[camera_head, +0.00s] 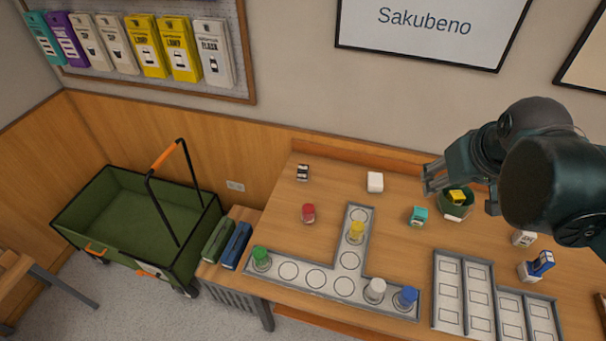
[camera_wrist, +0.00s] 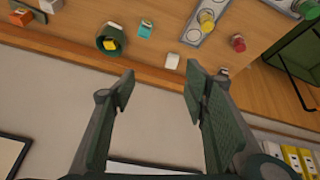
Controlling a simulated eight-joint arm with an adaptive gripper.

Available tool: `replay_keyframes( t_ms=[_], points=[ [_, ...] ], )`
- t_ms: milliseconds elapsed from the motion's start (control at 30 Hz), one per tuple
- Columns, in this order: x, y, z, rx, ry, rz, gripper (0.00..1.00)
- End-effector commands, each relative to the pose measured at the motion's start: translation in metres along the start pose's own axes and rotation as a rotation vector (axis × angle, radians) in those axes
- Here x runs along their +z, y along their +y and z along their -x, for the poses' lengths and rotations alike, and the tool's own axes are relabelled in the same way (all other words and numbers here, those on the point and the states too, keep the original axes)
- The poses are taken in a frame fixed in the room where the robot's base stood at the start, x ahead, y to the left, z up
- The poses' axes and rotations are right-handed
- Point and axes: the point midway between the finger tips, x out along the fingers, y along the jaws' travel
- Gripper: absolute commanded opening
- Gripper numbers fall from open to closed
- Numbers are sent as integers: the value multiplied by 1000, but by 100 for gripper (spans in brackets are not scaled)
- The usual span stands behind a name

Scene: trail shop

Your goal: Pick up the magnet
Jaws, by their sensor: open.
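No item here is plainly marked as the magnet, and I cannot tell which one it is. Small items on the wooden table include a white block (camera_head: 375,182), a black-and-white piece (camera_head: 302,172) and a teal labelled box (camera_head: 418,216). A yellow piece (camera_head: 457,196) lies in a dark green round container (camera_head: 456,212). My gripper (camera_head: 461,190) is open and empty, raised over the back of the table near this container. In the wrist view my gripper (camera_wrist: 160,82) has its fingers apart, with the white block (camera_wrist: 172,61) beyond them.
A grey T-shaped tray (camera_head: 316,279) holds several coloured-lid jars. A red jar (camera_head: 308,213) stands apart. A grey slotted tray (camera_head: 463,262) lies front right, near a blue item (camera_head: 541,263). A green cart (camera_head: 133,222) stands left. The wall rises directly behind the table.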

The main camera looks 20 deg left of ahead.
Motion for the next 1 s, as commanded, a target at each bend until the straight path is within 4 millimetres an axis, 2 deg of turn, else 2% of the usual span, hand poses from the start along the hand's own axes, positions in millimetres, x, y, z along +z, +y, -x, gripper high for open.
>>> replay_keyframes(
  t_ms=[200, 567, 1000],
  points=[
    [-34, -10, -17, -24, -31, 96, 45],
    [-86, -32, -51, -65, -80, 255, 45],
    [-143, -68, -105, -119, -136, 452, 45]
  ],
)
